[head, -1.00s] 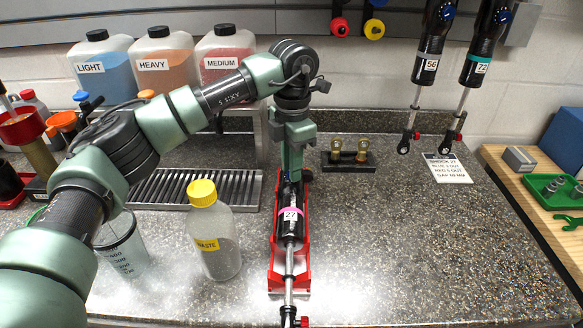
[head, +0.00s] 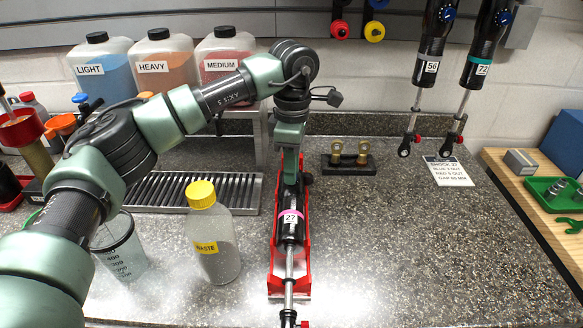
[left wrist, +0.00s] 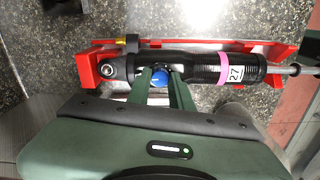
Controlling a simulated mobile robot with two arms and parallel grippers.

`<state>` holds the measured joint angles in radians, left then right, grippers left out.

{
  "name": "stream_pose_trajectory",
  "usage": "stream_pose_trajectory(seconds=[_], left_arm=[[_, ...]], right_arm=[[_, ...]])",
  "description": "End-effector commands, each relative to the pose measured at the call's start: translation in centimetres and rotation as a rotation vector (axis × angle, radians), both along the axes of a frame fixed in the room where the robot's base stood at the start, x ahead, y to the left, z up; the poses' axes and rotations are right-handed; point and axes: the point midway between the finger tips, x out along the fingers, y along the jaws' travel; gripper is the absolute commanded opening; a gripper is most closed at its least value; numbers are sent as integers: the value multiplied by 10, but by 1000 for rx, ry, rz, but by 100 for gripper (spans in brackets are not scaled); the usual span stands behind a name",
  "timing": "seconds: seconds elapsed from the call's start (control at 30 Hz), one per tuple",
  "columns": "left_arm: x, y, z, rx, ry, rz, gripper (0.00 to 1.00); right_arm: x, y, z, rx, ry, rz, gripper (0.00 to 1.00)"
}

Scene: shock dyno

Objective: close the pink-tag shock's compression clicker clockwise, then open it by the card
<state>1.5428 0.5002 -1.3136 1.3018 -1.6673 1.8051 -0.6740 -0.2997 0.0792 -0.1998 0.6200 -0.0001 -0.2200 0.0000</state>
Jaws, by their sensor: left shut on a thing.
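The pink-tag shock (head: 291,228), numbered 27, lies in a red cradle (head: 274,270) on the counter. In the left wrist view, the shock (left wrist: 205,69) has a blue knob (left wrist: 158,78) on its side near the eyelet end. My left gripper (head: 291,178) points down at the shock's far end. In the left wrist view, its fingers (left wrist: 162,82) are closed around the blue knob, one on each side. The card (head: 450,171) lies at the right on the counter; it reads SHOCK 27 with blue, red and gap lines. My right gripper is not in view.
A waste bottle (head: 213,235) with a yellow cap and a clear measuring cup (head: 120,250) stand left of the cradle. A black stand with brass pieces (head: 348,165) is behind right. Two shocks (head: 428,68) hang above the card. The counter right of the cradle is clear.

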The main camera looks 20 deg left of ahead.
Motion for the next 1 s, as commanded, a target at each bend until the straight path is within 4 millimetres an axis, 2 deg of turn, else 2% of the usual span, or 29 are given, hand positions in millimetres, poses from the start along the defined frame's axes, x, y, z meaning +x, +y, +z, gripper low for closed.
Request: stream_pose_trajectory(seconds=[0.5,0.53,0.6,0.9,1.0], left_arm=[[1,0,1,-2,-3,-19,0],[1,0,1,-2,-3,-19,27],[0,0,1,-2,-2,-19,43],[0,0,1,-1,-1,-19,43],[1,-1,7,-2,-3,-19,43]], right_arm=[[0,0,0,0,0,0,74],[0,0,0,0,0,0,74],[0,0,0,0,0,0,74],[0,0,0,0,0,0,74],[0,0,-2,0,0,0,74]])
